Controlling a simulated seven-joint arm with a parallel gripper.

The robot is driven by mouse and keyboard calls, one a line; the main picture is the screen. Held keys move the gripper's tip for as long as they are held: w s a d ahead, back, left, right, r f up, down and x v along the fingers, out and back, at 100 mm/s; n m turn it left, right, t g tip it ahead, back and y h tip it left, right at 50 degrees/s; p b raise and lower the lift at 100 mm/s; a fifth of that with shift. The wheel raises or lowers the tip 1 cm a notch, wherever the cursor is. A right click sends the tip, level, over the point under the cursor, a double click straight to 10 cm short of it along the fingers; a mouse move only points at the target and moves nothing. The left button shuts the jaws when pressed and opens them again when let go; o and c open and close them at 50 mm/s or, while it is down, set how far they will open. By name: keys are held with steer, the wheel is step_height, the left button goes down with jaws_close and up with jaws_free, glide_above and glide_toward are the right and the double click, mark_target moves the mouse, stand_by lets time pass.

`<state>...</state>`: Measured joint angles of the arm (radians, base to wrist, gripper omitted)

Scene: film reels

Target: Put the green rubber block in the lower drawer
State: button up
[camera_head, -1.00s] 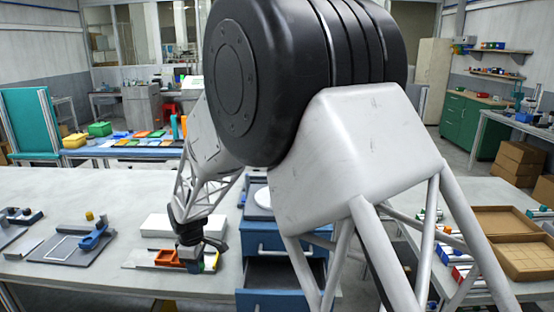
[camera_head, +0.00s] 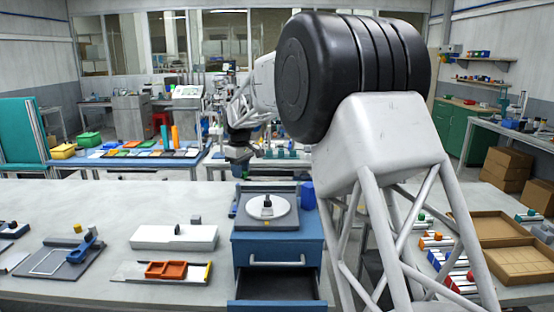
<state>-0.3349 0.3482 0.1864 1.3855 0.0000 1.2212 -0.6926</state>
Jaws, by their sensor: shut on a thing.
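My gripper (camera_head: 238,146) is raised above and behind the blue drawer cabinet (camera_head: 245,243), small in the picture. It is shut on a small dark greenish piece (camera_head: 239,155), which looks like the green rubber block; its outline is hard to make out. The cabinet's upper drawer (camera_head: 297,252) is shut, with a pale bar handle. The lower drawer (camera_head: 318,303) is pulled out, and its dark inside shows at the bottom edge of the picture. I see nothing in the visible part of it.
Left of the cabinet are an orange tray (camera_head: 166,270) on a board and a white box (camera_head: 175,238). My large arm links hide the right middle.

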steer(key=w+d+r+m, duration=0.2)
steer(key=w+d+r, duration=0.55)
steer(key=d, duration=0.25)
steer(key=w+d+f+m, duration=0.2)
steer(key=d+f, duration=0.1)
steer(key=d, duration=0.2)
steer(key=w+d+f+m, duration=0.2)
steer(key=d+f, duration=0.3)
steer(key=f, duration=0.5)
steer(key=w+d+f+m, duration=0.3)
steer(key=d+f, duration=0.2)
steer(key=f, duration=0.6)
steer(key=w+d+f+m, duration=0.2)
steer(key=d+f, duration=0.3)
steer(key=f, duration=0.5)
steer(key=shift+w+d+f, duration=0.2)
steer(key=shift+w+d, duration=0.1)
steer(key=shift+d, duration=0.05)
steer(key=shift+w+f+m, duration=0.2)
steer(key=shift+f+m, duration=0.2)
steer(key=shift+f, duration=0.15)
steer(key=shift+d, duration=0.1)
